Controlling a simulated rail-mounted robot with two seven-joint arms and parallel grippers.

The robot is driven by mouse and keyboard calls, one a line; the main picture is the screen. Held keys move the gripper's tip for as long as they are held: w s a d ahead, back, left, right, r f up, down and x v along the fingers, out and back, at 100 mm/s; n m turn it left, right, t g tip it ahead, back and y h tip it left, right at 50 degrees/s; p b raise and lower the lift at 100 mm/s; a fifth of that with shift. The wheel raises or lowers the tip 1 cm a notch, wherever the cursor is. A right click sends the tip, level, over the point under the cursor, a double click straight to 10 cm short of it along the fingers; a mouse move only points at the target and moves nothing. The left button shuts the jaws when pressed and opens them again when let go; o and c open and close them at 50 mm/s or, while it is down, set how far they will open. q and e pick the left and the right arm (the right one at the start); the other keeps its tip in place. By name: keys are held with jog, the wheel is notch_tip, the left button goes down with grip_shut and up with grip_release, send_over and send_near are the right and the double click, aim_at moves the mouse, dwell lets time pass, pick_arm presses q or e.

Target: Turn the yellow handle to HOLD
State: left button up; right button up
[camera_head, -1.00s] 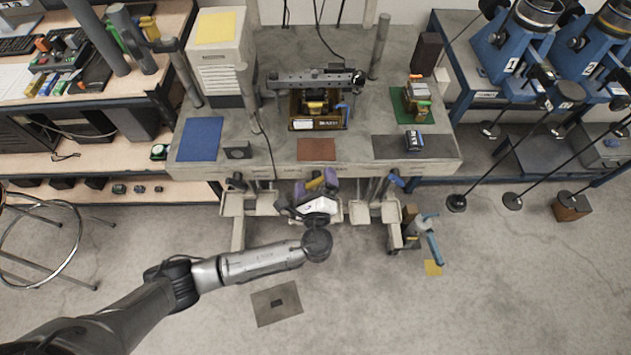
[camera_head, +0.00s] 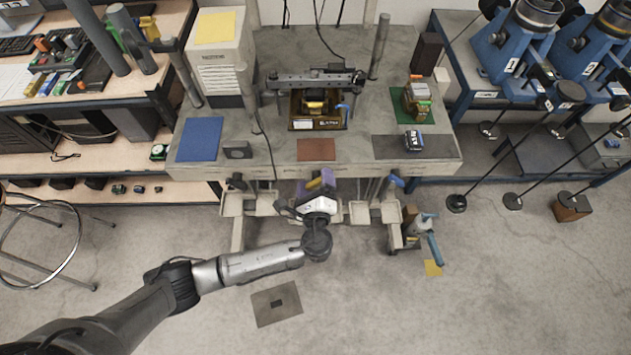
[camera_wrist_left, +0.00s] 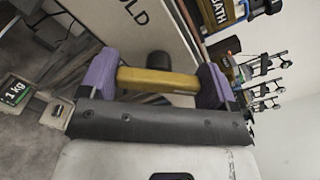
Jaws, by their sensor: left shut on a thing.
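The yellow handle (camera_wrist_left: 158,82) shows in the left wrist view as a thick bar lying across the picture. My left gripper (camera_wrist_left: 155,78) has a purple finger pad at each end of the bar and is shut on it. In the head view my left gripper (camera_head: 318,186) is below the front edge of the bench, and the handle is mostly hidden there. A pale panel (camera_wrist_left: 125,14) behind the handle carries black letters; "OLD" is readable, and the start of the word is cut off. My right gripper does not show.
The grey bench (camera_head: 275,150) stands above and behind my left gripper. Pale trays or supports flank it, including one at the right (camera_head: 358,212). The floor in front is mostly open, with a grey mat (camera_head: 276,304).

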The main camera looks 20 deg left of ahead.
pick_arm(q)
jog(key=n+b, duration=0.1)
jog(key=n, duration=0.1)
jog(key=n+b, duration=0.1)
jog(key=n, duration=0.1)
jog(key=shift+s+f+n+b, duration=0.1)
jog(key=shift+f+n+b, duration=0.25)
jog(key=shift+n+b, duration=0.05)
jog(key=n+b, duration=0.3)
jog(key=n, duration=0.1)
jog(key=shift+f, duration=0.15)
jog(key=n+b, duration=0.5)
jog(key=shift+n, duration=0.3)
jog(key=shift+n+b, duration=1.2)
jog(key=shift+n, duration=0.4)
jog(key=o, duration=0.8)
